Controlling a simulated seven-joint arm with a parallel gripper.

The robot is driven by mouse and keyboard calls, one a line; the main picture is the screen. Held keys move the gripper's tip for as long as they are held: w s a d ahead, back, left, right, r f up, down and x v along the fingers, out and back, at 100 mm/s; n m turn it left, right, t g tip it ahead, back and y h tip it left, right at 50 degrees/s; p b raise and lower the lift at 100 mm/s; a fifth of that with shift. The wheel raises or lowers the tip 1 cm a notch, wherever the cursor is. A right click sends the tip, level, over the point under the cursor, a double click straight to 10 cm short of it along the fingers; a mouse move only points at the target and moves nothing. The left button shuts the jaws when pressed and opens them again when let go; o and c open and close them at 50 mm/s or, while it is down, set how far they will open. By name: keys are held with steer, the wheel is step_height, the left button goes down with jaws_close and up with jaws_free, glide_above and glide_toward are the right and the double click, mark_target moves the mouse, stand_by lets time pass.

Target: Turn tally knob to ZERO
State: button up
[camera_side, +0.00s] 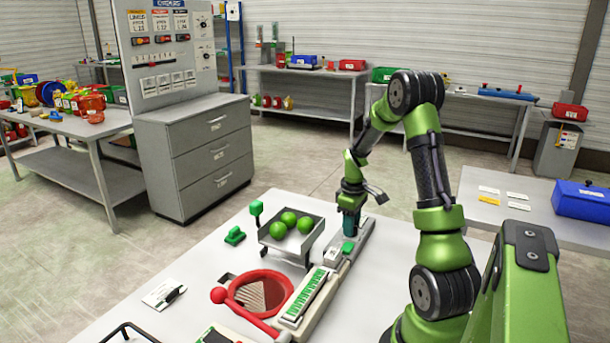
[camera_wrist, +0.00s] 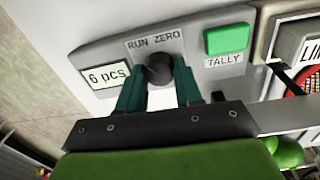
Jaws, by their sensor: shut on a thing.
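The tally knob (camera_wrist: 160,70) is a dark round knob on a grey panel (camera_wrist: 205,55), below the printed words RUN and ZERO. My gripper (camera_wrist: 160,82) has its two teal fingers on either side of the knob and is shut on it. Which word the knob points at cannot be told clearly. In the side view my gripper (camera_side: 348,232) points down onto the panel, and the knob is hidden there.
Beside the panel stands a grey tray (camera_side: 272,243) with green balls (camera_side: 288,219). Nearer are a red ring with a net (camera_side: 262,293) and a green-striped strip (camera_side: 306,296). A green block (camera_side: 235,236) lies left of the tray.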

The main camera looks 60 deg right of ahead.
steer(key=m, duration=0.6)
steer(key=shift+m, duration=0.3)
steer(key=m, duration=0.3)
steer(key=shift+m, duration=0.3)
steer(key=shift+d+m, duration=0.1)
steer(key=shift+m, duration=1.9)
steer(key=o, duration=1)
steer(key=shift+y, duration=0.3)
steer(key=shift+o, duration=0.2)
step_height(320, 180, up, 17)
steer(key=shift+w, duration=0.4)
